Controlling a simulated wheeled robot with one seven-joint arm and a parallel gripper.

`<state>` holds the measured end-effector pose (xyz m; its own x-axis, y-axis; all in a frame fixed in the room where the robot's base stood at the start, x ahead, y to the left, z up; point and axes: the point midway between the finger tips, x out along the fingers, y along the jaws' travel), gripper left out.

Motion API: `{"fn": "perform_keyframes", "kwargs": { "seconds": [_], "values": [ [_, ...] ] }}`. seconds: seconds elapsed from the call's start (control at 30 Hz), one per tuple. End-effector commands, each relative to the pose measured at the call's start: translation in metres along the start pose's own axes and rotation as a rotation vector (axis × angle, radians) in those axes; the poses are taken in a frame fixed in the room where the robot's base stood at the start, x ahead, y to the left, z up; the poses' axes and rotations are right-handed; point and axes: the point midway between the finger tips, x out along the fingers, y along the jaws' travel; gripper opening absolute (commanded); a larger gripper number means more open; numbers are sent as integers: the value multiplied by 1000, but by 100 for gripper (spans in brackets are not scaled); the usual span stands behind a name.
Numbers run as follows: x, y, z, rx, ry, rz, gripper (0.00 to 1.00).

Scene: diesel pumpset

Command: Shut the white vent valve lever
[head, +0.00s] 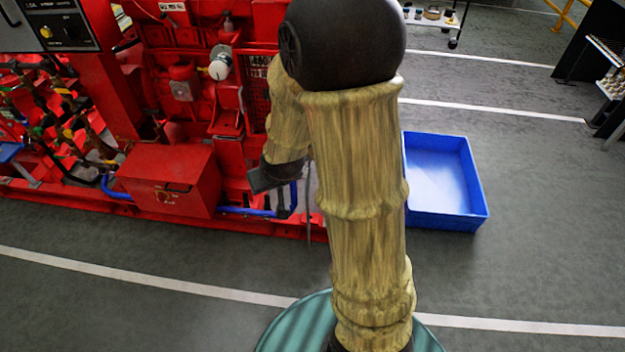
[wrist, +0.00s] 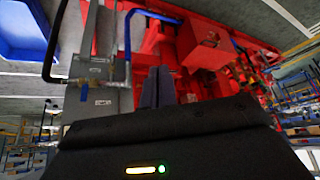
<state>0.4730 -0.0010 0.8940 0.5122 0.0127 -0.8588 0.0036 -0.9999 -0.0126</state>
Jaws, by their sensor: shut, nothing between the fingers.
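I cannot make out the white vent valve lever for sure in either view. In the head view a white round fitting (head: 219,66) sits on the red pumpset (head: 130,75), up and left of my arm; I cannot tell whether it belongs to the vent valve. My gripper is partly hidden behind my own arm in the head view, beside the pumpset's right end. In the wrist view my gripper (wrist: 158,88) has its two grey fingers together, empty, pointing towards the red machinery. A grey box with a pipe (wrist: 98,72) is left of the fingers.
A blue tray (head: 440,215) lies on the floor right of my arm. A red box (head: 170,185) with a blue pipe (head: 245,211) is at the pumpset's front. A trolley (head: 435,14) stands at the back. The floor in front is clear.

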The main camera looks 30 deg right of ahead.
Motion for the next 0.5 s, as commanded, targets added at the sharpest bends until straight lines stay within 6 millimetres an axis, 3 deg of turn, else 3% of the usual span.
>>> {"fn": "perform_keyframes", "kwargs": {
  "seconds": [0.1, 0.23, 0.37, 0.5],
  "values": [
    [-42, -2, 31, -9, -113, 3, 0],
    [-77, -2, 64, -5, -226, 9, 0],
    [-96, -2, 84, -3, -291, 12, 0],
    [-100, -3, 89, -2, -310, 13, 0]
  ]
}}
